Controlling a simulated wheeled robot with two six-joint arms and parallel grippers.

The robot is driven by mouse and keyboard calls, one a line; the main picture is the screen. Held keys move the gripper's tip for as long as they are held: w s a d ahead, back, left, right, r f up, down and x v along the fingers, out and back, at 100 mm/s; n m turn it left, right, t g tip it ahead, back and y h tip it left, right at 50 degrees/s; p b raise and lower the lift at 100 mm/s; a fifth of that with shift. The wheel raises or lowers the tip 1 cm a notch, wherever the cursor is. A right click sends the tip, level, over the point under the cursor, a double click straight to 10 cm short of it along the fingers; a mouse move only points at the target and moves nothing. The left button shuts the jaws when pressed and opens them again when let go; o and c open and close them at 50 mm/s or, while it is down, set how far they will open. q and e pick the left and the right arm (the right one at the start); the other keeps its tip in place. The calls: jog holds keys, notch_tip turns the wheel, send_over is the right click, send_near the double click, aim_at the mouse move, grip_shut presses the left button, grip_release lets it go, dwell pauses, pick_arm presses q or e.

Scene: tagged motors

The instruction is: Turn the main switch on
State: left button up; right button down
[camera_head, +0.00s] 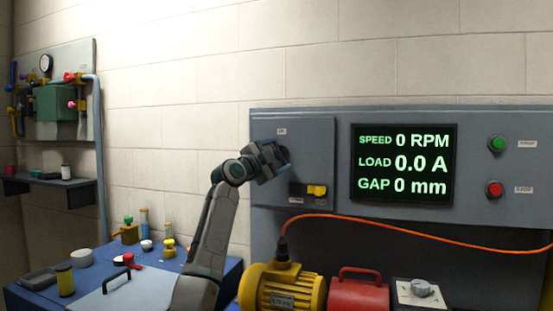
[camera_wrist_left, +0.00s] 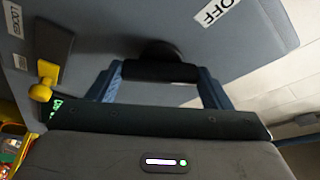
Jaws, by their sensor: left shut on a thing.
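The main switch is on the grey cabinet door at the left end of the panel. In the left wrist view its black handle (camera_wrist_left: 160,72) lies between the blue fingers of my left gripper (camera_wrist_left: 160,88), with a dark round hub behind it. A white OFF label (camera_wrist_left: 214,10) shows on the door near it. In the head view my left gripper (camera_head: 282,157) is against the door and hides most of the switch. It is shut on the handle. My right gripper is not in view.
A yellow padlock-like piece (camera_head: 317,190) sits on the door below right of the gripper. A screen (camera_head: 403,163) reads 0 RPM, 0.0 A and 0 mm. Green (camera_head: 497,144) and red (camera_head: 494,189) buttons are at right. A yellow motor (camera_head: 283,290) stands below.

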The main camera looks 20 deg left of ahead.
pick_arm(q)
jog(key=shift+r+m, duration=0.1)
jog(key=shift+m, duration=0.4)
jog(key=m+g+p, duration=0.2)
jog(key=m, duration=0.2)
jog(key=shift+r, duration=0.1)
jog(key=shift+m+g+p, duration=0.3)
jog(key=shift+m+p, duration=0.1)
jog(key=shift+m, duration=0.5)
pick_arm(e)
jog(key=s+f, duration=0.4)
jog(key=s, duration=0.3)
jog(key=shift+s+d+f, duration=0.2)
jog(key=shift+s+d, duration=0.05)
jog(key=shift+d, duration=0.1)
pick_arm(q)
jog(key=o, duration=1)
jog(key=shift+s+a, duration=0.15)
jog(key=shift+s, duration=0.05)
jog(key=shift+b+v, duration=1.75)
jog(key=shift+v, duration=3.4)
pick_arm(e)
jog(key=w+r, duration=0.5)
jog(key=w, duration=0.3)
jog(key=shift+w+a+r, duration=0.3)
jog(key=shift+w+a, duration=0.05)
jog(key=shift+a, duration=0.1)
